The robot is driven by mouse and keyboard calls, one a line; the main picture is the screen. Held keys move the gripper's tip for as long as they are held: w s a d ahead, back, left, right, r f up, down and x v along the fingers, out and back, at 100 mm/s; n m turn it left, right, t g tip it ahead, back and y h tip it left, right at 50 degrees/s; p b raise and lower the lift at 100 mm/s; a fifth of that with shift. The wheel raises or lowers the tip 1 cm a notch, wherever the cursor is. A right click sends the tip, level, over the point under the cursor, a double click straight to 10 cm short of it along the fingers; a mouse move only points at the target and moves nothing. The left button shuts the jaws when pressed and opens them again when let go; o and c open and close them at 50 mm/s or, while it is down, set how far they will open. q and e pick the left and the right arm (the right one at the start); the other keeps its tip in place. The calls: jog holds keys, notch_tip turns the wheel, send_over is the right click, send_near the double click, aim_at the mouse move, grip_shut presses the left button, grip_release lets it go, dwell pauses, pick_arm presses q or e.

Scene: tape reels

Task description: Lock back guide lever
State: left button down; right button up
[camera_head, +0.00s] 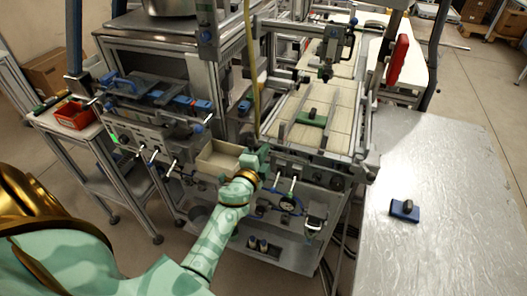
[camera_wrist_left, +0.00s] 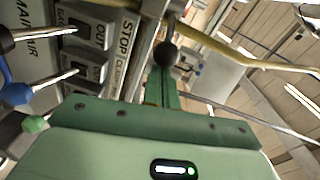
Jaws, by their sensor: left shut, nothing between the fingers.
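My left gripper (camera_head: 262,157) reaches to the front edge of the machine, near the corner by the control panel. In the left wrist view its green fingers (camera_wrist_left: 161,88) are shut with nothing between them. A lever with a dark round knob (camera_wrist_left: 165,53) shows right at the fingertips, overlapping them in the picture. I cannot tell whether they touch. Its metal shaft runs up from the knob, and its base is out of view. I cannot tell whether this is the back guide lever or whether it is locked. My right gripper is not in view.
A control panel (camera_wrist_left: 84,45) with STOP and OUT labels and protruding metal levers lies close left of the fingers. A yellow hose (camera_head: 251,70) hangs just behind the gripper. A metal table (camera_head: 450,200) at the right carries a blue block (camera_head: 404,212).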

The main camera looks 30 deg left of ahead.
pick_arm(q)
jog(key=shift+a, duration=0.1)
jog(key=shift+s+a+m+h, duration=0.1)
jog(key=shift+s+m+h, duration=0.2)
jog(key=shift+h, duration=0.3)
jog(key=shift+s+a+h, duration=0.1)
jog(key=shift+a+h, duration=0.05)
jog(key=shift+h, duration=0.15)
jog(key=shift+m+h, duration=0.3)
jog(key=shift+s+a+r+p, duration=0.1)
jog(key=shift+s+a+p, duration=0.3)
jog(key=shift+a, duration=0.7)
jog(key=shift+s+a+f+p, duration=0.1)
jog(key=shift+s+a, duration=0.55)
jog(key=shift+a, duration=0.4)
jog(key=shift+s+a+r+p, duration=0.1)
jog(key=shift+s+a+p, duration=0.3)
jog(key=shift+a, duration=0.7)
jog(key=shift+s, duration=0.1)
